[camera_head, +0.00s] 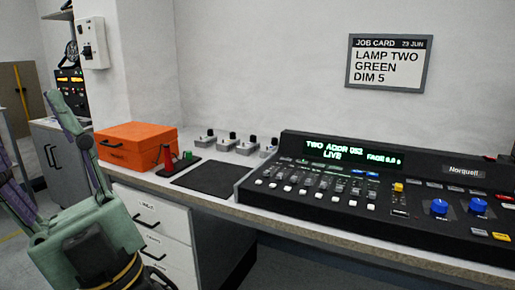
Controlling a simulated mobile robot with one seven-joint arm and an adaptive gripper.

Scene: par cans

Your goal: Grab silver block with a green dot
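Several small silver blocks with dark knobs stand in a row on the bench against the wall: one at the left (206,141), two in the middle (227,143) (247,146), and one at the right (268,149) beside the console. I cannot make out a green dot on any of them at this size. My gripper (26,125) is at the lower left, in front of the bench and well apart from the blocks. Its green body carries two purple-and-green fingers, spread wide with nothing between them. The left finger is partly cut off by the frame edge.
A dark mat (211,177) lies in front of the blocks. A lighting console (330,190) fills the right. The job card (389,63) reads "LAMP TWO GREEN DIM 5".

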